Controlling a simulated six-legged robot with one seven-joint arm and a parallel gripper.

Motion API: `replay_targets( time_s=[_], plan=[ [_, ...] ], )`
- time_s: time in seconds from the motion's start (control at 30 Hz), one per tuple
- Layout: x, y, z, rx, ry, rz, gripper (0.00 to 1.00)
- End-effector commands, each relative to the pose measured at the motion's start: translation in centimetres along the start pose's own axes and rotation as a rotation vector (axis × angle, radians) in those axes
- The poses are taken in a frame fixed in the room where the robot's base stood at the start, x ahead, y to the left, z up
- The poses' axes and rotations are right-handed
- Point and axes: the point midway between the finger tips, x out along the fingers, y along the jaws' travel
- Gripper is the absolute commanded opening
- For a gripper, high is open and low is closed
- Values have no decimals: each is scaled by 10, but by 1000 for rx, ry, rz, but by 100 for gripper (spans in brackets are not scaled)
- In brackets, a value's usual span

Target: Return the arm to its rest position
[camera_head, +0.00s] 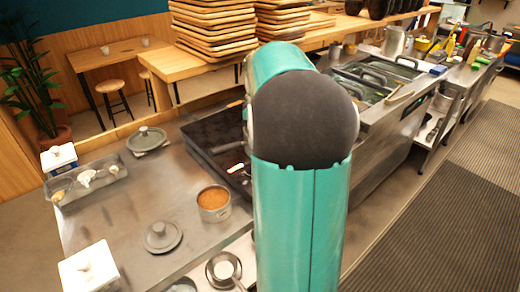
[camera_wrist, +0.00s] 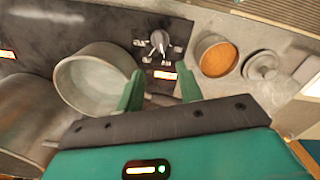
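My teal arm (camera_head: 300,190) stands upright in the middle of the head view, bent at a dark round joint, and hides part of the counter and cooktop. My gripper (camera_wrist: 160,92) shows in the wrist view with its two green fingers apart and nothing between them. It is above the counter, near a metal pot (camera_wrist: 88,82) and a control knob (camera_wrist: 158,42). The gripper itself is hidden behind my arm in the head view. A small pot of brown-orange beans (camera_head: 214,202) stands on the counter; it also shows in the wrist view (camera_wrist: 217,58).
Grey lids (camera_head: 162,237) lie on the steel counter near a tray with spoons (camera_head: 88,181) and a white box (camera_head: 88,268). A dark cooktop (camera_head: 215,140) lies behind. Stacked wooden trays (camera_head: 213,30) stand at the back. The floor at the right is clear.

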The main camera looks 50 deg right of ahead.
Motion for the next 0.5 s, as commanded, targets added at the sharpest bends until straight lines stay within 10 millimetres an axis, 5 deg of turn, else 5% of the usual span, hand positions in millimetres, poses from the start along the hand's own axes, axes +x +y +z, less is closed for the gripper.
replay_targets(
  time_s=[0.5],
  plan=[
    [-10, 0, 0, 0, 0, -1, 36]
  ],
)
